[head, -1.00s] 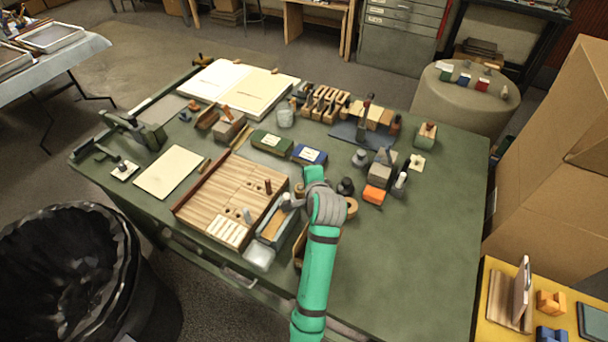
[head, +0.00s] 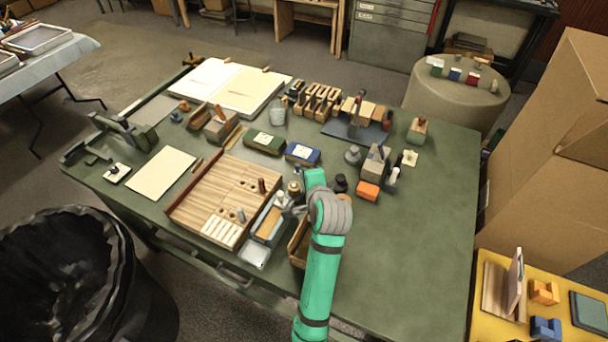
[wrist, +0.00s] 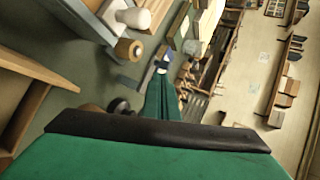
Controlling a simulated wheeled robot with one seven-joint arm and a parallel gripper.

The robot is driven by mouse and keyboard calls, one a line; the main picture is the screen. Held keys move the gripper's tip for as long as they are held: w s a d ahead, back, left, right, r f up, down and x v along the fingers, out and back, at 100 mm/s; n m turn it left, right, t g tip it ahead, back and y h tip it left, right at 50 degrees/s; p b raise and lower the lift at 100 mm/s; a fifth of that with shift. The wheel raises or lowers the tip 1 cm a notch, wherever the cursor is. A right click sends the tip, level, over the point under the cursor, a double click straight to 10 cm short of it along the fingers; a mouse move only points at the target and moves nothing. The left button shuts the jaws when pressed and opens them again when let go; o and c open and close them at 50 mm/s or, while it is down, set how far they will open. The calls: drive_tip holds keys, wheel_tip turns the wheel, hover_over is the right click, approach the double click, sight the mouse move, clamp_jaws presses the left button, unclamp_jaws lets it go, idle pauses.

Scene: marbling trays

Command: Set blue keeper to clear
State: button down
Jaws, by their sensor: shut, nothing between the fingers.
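My gripper (head: 285,200) is shut and empty, close above the tray with a tan block (head: 270,222), at the right side of the wooden board; my wrist partly hides the area. The wooden board (head: 200,190) has a brown peg (head: 262,185) and a blue-grey peg (head: 240,215) standing in it, left of my gripper. A blue box with a white label (head: 303,154) lies behind my gripper. A blue block (head: 546,328) is on the yellow table at the lower right. I cannot tell for sure which one is the blue keeper.
A green labelled box (head: 264,143), an orange block (head: 368,191) and dark round weights (head: 340,183) stand near my arm. The right part of the green table (head: 425,220) is clear. A black bin (head: 70,270) stands at the left and a tall cardboard box (head: 545,180) at the right.

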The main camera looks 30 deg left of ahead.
drive_tip(key=v, duration=0.7)
drive_tip(key=shift+s, duration=0.15)
idle(0.3)
